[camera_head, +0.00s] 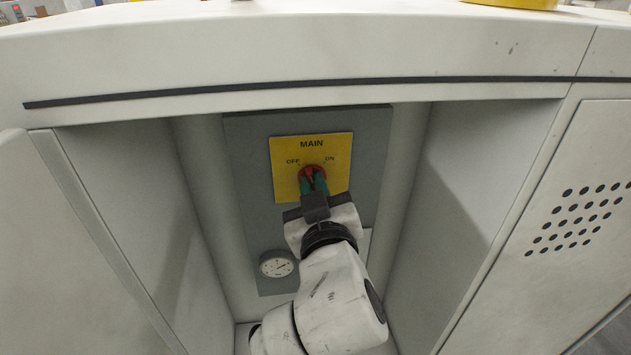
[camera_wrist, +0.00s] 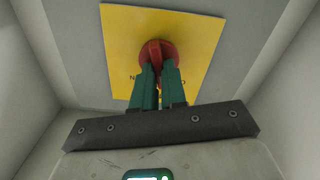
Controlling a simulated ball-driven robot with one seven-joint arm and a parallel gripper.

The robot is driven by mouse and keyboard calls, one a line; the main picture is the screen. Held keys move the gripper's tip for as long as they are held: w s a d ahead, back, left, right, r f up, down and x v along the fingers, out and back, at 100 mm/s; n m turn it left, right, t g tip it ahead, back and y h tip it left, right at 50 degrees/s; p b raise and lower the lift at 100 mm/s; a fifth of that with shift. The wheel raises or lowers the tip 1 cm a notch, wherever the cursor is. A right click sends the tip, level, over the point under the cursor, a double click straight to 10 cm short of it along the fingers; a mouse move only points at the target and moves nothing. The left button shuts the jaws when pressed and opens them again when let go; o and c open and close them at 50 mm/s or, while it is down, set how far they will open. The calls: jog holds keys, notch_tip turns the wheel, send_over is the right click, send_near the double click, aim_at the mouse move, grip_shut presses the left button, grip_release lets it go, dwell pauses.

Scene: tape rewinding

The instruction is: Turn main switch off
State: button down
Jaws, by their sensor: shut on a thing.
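The main switch is a red round knob (camera_head: 309,172) on a yellow plate (camera_head: 339,150) marked MAIN, with OFF at its upper left and ON at its upper right. In the wrist view the red knob (camera_wrist: 156,50) has a raised handle, which looks close to upright in that picture. My gripper (camera_head: 313,182) has green fingers, and they are shut on the knob's handle. The fingers (camera_wrist: 158,70) also show in the wrist view, one on each side of the handle's lower end. They hide part of the knob, so its exact setting is hard to tell.
The switch plate sits on a grey panel (camera_head: 246,200) inside a recessed cabinet. A round dial gauge (camera_head: 276,265) is at the panel's lower left. Cabinet side walls (camera_head: 455,190) stand close on both sides. A perforated panel (camera_head: 585,215) is at the right.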

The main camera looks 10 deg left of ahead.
jog(key=shift+a+n+p, duration=0.1)
jog(key=shift+n+p, duration=0.75)
jog(key=shift+n, duration=1.45)
jog(key=shift+f, duration=0.1)
jog(key=c, duration=1.2)
grip_release()
jog(key=shift+s, duration=0.1)
jog(key=b+v, duration=0.2)
jog(key=v, duration=0.8)
jog(key=shift+s, duration=0.35)
